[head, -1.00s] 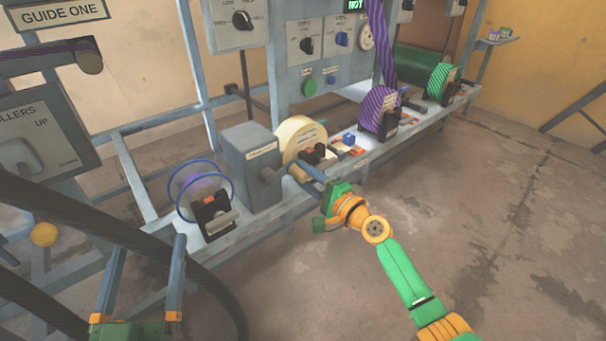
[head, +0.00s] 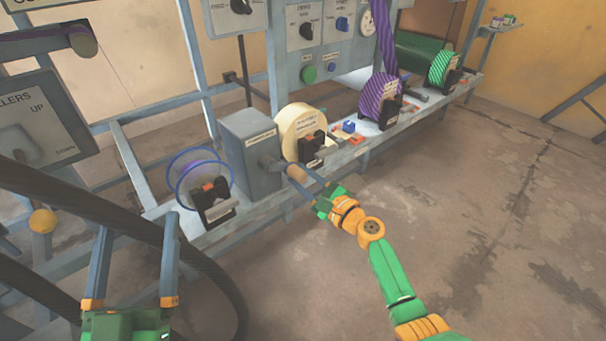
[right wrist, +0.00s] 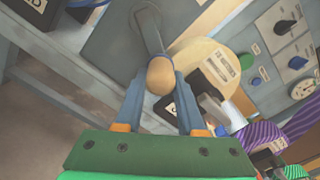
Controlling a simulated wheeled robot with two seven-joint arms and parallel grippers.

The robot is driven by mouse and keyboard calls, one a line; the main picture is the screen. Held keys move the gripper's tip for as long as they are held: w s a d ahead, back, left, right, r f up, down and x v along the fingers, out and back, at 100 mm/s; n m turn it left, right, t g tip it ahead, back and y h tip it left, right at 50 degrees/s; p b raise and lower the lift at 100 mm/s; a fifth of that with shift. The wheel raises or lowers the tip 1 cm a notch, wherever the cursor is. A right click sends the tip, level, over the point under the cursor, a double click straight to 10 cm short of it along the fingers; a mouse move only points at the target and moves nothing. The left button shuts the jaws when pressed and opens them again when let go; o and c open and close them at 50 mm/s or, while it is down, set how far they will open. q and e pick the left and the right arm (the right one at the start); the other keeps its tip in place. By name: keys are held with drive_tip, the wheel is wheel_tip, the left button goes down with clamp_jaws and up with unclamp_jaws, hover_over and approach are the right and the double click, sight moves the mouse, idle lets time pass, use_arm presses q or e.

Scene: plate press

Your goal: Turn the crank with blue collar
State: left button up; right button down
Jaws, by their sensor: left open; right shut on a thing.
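A grey box (head: 250,155) on the bench carries a crank (head: 270,164) with a grey arm and a tan knob (head: 297,173). In the right wrist view the crank arm (right wrist: 148,32) runs up from the knob (right wrist: 161,76) to the box. My right gripper (head: 302,183) is shut on the knob, with one finger on each side, as the right wrist view (right wrist: 160,84) also shows. My left gripper (head: 138,224) is open and empty at the lower left, apart from the crank.
A cream roll (head: 297,125) stands beside the box, with a purple striped roll (head: 377,96) and a green striped roll (head: 441,68) farther along the bench. A blue-rimmed clear reel (head: 190,170) is left of the box. Open floor (head: 480,210) lies to the right.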

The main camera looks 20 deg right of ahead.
use_arm(q)
drive_tip(key=shift+f, duration=0.1)
use_arm(e)
drive_tip(key=shift+f, duration=0.1)
idle(0.3)
drive_tip(key=c, duration=0.5)
unclamp_jaws()
use_arm(q)
drive_tip(key=shift+w, duration=0.1)
use_arm(e)
drive_tip(key=shift+s, duration=0.1)
drive_tip(key=p+v, duration=0.1)
drive_tip(key=v, duration=0.2)
drive_tip(key=p+v, duration=0.1)
drive_tip(key=v, duration=0.2)
drive_tip(key=shift+s, duration=0.2)
use_arm(q)
wheel_tip(320, 180, down, 12)
drive_tip(key=w+a+g+y, duration=0.1)
drive_tip(key=g+y, duration=0.2)
drive_tip(key=g, duration=0.4)
drive_tip(key=shift+w+a+n, duration=0.15)
drive_tip(key=shift+w+n, duration=0.15)
drive_tip(key=shift+n, duration=0.1)
use_arm(e)
drive_tip(key=shift+s+d, duration=0.15)
drive_tip(key=shift+s, duration=0.1)
